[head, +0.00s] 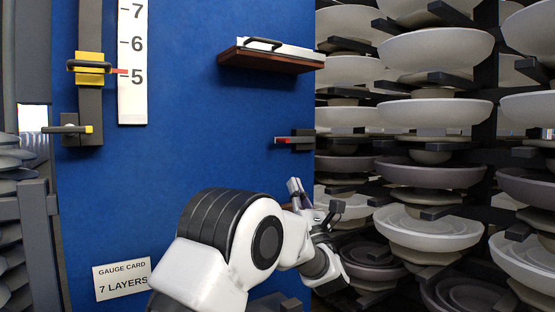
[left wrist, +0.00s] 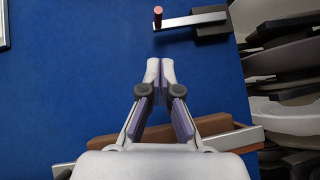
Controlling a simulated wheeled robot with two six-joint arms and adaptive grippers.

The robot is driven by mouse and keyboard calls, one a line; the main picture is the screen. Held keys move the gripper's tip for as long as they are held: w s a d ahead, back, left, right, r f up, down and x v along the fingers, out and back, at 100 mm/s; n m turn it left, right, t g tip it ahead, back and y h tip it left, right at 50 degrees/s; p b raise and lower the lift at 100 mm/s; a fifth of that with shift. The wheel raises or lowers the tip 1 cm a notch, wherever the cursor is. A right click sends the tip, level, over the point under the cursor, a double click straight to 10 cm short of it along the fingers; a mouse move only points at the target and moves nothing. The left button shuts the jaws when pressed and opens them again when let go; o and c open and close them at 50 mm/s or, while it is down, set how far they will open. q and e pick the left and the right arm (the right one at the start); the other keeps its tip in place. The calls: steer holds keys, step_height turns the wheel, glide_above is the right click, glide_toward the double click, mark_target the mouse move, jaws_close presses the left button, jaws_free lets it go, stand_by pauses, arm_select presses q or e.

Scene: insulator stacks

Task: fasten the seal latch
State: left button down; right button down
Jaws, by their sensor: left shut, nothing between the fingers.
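The seal latch (head: 297,140) is on the right edge of the blue panel, a pale bar with a red end on a dark block. In the left wrist view it is a silver bar (left wrist: 190,20) with a dark red knob (left wrist: 158,16) at its left end and a dark block (left wrist: 212,30) at its right. The bar lies nearly level. My left gripper (head: 294,185) is below the latch, fingertips pointing up. In the left wrist view my left gripper (left wrist: 160,68) is shut and empty, its tips apart from the bar. My right gripper is out of view.
A brown shelf (head: 262,62) with a white, black-handled piece (head: 280,47) juts from the panel above. Another brown ledge (left wrist: 110,147) lies behind my fingers. Insulator stacks (head: 432,110) stand close on the right. A yellow slider (head: 90,76) and gauge scale (head: 133,105) are on the left.

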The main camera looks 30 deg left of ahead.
arm_select(q)
steer(key=p+x, duration=0.5)
steer(key=x, duration=0.5)
steer(key=shift+s+d+r+n+p, duration=0.2)
steer(key=shift+d+r+n+p, duration=0.1)
steer(key=shift+r+p, duration=0.1)
steer(key=shift+d, duration=0.1)
